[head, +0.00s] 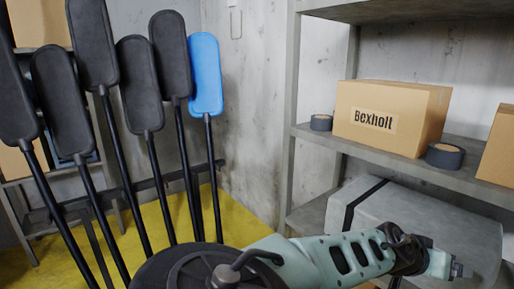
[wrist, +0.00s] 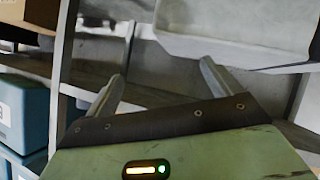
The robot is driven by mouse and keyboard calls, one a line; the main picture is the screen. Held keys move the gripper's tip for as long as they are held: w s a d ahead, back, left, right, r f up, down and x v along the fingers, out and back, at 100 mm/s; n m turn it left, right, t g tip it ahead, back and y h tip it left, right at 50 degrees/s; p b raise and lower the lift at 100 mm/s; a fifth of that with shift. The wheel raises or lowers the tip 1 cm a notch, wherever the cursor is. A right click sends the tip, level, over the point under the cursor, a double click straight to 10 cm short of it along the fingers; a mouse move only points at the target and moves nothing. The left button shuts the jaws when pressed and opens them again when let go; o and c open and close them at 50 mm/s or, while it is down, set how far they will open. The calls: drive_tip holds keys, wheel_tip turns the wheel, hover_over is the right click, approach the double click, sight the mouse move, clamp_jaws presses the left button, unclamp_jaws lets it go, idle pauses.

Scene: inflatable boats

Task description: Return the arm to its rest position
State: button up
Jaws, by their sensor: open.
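My arm (head: 340,259) is pale green and stretches out to the right along the bottom of the head view. My gripper (head: 462,271) is at its far end, low on the right, in front of a large grey bundle (head: 385,210) with a black strap. In the wrist view, my gripper (wrist: 162,72) has its two fingers spread well apart, with nothing between them. The fingers point towards grey shelving. From these views I cannot tell how far the fingertips are from the shelf.
A grey shelf unit (head: 296,130) bears a cardboard Bexholt box (head: 385,118) and dark tape rolls (head: 321,122) (head: 444,156). Several black paddles (head: 92,45) and one blue paddle (head: 205,75) stand at left. Blue boxes (wrist: 24,110) show at the wrist view's left. Yellow floor (head: 235,218) lies between.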

drive_tip(key=s+a+f+n+g+y+b, duration=0.1)
drive_tip(key=s+a+f+n+g+y, duration=0.5)
drive_tip(key=s+a+f, duration=0.55)
drive_tip(key=s+a+r+n+t+y+b, duration=0.1)
drive_tip(key=s+a+r+n+y, duration=0.2)
drive_tip(key=a+r+n, duration=0.2)
drive_tip(key=s+a+r+n+t+y+b, duration=0.1)
drive_tip(key=s+a+r+n+y, duration=0.2)
drive_tip(key=a+r+n, duration=0.3)
wheel_tip(320, 180, up, 4)
drive_tip(key=shift+s+a+r, duration=0.1)
drive_tip(key=shift+s+a, duration=0.35)
drive_tip(key=shift+a, duration=0.25)
